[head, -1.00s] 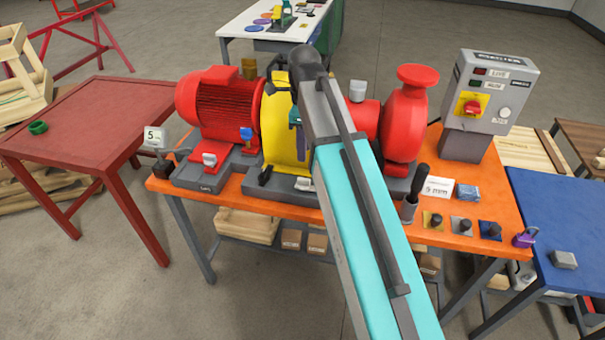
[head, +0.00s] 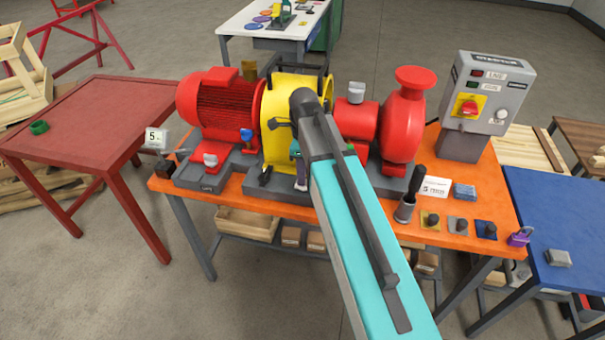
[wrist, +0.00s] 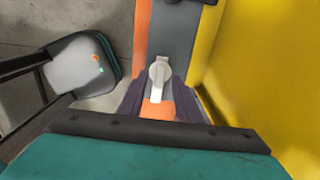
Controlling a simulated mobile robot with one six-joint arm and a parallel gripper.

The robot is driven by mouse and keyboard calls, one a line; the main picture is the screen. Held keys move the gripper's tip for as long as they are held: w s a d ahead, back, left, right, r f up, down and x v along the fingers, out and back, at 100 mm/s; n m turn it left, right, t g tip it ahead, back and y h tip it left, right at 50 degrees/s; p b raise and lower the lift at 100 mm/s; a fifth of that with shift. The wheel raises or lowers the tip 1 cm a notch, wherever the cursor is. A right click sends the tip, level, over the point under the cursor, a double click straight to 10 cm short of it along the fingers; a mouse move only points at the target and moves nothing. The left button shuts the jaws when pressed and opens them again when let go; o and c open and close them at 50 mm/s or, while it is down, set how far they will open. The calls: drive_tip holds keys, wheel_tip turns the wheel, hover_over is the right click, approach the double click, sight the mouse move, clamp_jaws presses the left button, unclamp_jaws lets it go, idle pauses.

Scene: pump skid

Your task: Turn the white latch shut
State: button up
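The white latch (wrist: 160,72) shows in the wrist view on a grey base beside the yellow guard (wrist: 240,75), its lever pointing down the picture toward my gripper. My gripper (wrist: 160,95) is open, with one dark finger on each side of the lever and gaps visible between. I cannot tell whether either finger touches it. In the head view my gripper (head: 300,178) is low at the front foot of the yellow guard (head: 282,118), and the latch is largely hidden there by my gripper and arm.
The red motor (head: 220,105) stands left of the guard and the red pump (head: 402,125) right of it, on the orange bench (head: 470,225). A tool holder (head: 405,210) and several knobs sit at the front right. A grey box (wrist: 82,62) shows left in the wrist view.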

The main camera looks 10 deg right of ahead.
drive_tip(key=shift+f, duration=0.8)
clamp_jaws()
